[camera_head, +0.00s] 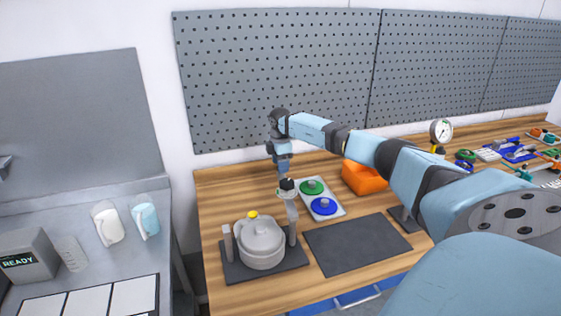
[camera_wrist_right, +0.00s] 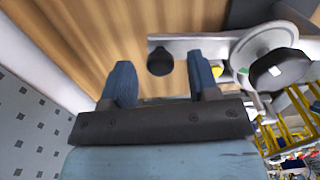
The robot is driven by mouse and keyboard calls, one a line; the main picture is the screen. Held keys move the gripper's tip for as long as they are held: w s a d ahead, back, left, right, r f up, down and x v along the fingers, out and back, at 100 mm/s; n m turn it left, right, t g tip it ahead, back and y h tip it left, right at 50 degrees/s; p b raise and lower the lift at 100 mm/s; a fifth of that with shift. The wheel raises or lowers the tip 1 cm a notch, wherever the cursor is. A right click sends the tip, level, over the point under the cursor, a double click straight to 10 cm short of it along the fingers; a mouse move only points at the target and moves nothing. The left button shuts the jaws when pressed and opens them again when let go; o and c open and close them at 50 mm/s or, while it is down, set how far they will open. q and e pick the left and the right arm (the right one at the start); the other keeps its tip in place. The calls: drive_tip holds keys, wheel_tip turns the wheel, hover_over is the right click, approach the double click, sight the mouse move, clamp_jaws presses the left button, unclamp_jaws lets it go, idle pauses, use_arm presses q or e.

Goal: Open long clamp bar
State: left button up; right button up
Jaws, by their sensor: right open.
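A grey lidded drum vessel (camera_head: 260,242) stands between two grey uprights on a dark base plate (camera_head: 236,272). A pale clamp with a black knob (camera_head: 287,184) tops the right upright (camera_head: 292,220). My right gripper (camera_head: 283,172) points down just above it. In the right wrist view, the grey clamp bar (camera_wrist_right: 200,42) runs across the top, with a black knob (camera_wrist_right: 160,61) at its left end. That knob shows between the two blue fingers of my open right gripper (camera_wrist_right: 162,74); I cannot tell whether they touch it. My left gripper is out of view.
A white tray with green (camera_head: 312,187) and blue (camera_head: 323,206) knobbed discs lies behind right of the vessel. An orange bin (camera_head: 363,178) stands further right. A dark mat (camera_head: 355,243) is clear. A pegboard (camera_head: 280,70) rises behind.

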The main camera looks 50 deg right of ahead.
wheel_tip(320, 180, up, 14)
drive_tip(key=b, duration=0.2)
drive_tip(key=shift+f, duration=0.2)
idle(0.4)
